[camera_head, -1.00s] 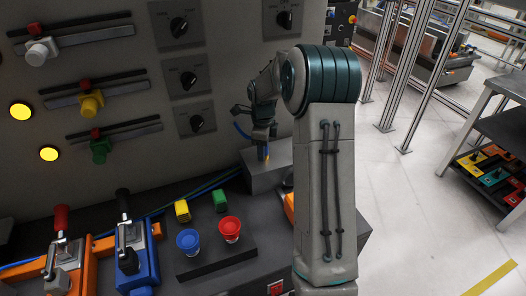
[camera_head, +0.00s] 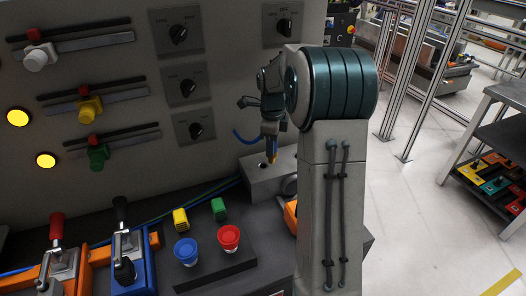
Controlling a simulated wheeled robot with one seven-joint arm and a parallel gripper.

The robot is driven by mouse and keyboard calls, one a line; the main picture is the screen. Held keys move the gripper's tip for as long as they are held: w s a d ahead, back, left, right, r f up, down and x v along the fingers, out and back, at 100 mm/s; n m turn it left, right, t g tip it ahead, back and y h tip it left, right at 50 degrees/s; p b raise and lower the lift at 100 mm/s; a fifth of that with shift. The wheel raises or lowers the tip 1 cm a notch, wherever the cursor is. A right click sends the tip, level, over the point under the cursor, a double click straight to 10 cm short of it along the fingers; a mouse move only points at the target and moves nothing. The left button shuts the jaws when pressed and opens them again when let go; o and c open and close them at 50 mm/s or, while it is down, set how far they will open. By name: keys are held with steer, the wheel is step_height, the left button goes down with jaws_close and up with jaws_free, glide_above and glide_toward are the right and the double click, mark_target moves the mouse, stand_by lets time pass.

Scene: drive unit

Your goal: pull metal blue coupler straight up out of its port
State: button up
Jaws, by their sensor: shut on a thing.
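My gripper (camera_head: 271,135) points down over a grey port block (camera_head: 258,184) at the foot of the panel. It is shut on the blue coupler (camera_head: 272,149), which is small, roughly upright and has a yellowish lower end. The lower end shows against the block's top, beside a dark round hole (camera_head: 262,166). The coupler appears clear of that hole, but the exact gap to the block is hard to tell.
Red (camera_head: 229,237) and blue (camera_head: 186,251) round buttons stand in front, with yellow (camera_head: 180,219) and green (camera_head: 219,209) blocks behind them. Toggle clamps (camera_head: 126,246) are at left. Sliders and knobs line the panel above.

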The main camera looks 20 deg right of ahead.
steer(key=s+d+r+p, duration=0.4)
steer(key=s+r, duration=0.3)
steer(key=r, duration=0.4)
steer(key=shift+d+r, duration=0.15)
steer(key=shift+d, duration=0.25)
stand_by(0.4)
